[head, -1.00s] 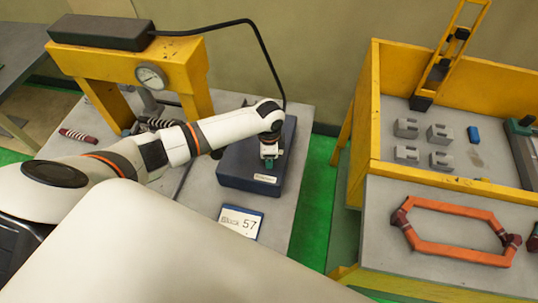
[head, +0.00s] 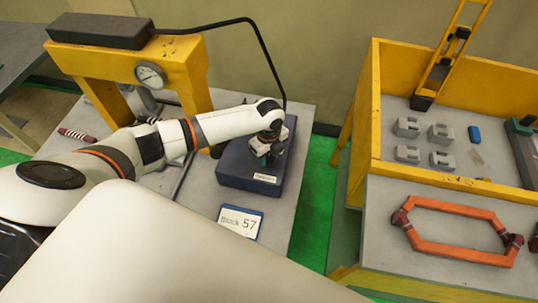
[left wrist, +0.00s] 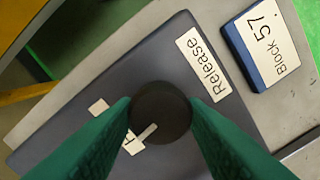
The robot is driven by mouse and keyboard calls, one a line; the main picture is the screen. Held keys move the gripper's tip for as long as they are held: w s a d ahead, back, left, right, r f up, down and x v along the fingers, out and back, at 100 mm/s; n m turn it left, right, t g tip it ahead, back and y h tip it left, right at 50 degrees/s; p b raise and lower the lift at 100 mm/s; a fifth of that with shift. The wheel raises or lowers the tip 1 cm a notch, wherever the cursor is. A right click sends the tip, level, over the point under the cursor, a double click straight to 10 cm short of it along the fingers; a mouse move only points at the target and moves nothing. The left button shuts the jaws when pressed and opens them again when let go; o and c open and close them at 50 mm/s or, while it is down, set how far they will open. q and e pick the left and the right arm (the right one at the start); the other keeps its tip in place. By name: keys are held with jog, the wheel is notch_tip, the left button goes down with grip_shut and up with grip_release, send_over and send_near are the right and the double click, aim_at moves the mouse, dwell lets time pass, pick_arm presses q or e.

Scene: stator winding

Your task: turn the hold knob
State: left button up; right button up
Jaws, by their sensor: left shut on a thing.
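The hold knob (left wrist: 161,108) is a dark round knob on a dark blue box (head: 235,170). In the left wrist view it sits between the two green fingers of my left gripper (left wrist: 161,118), which is shut on it. A pale pointer strip shows at the knob's lower edge, slanting down to the left. A white label reading "Release" (left wrist: 204,64) lies beside the knob; another label is partly hidden by the left finger. In the head view my left gripper (head: 264,151) is over the box and hides the knob. My right gripper is out of view.
A "Block 57" sign (head: 241,221) lies in front of the box. A yellow press frame with a gauge (head: 150,76) stands behind my left arm. At the right, a yellow-walled bench holds grey blocks (head: 441,133) and an orange coil (head: 460,208).

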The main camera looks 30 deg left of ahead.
aim_at(269, 157)
pick_arm(q)
jog(key=shift+r+m, duration=0.1)
jog(key=shift+m, duration=0.7)
jog(key=o, duration=1)
jog(key=shift+c, duration=0.2)
notch_tip(269, 157, up, 12)
jog(key=b, duration=0.4)
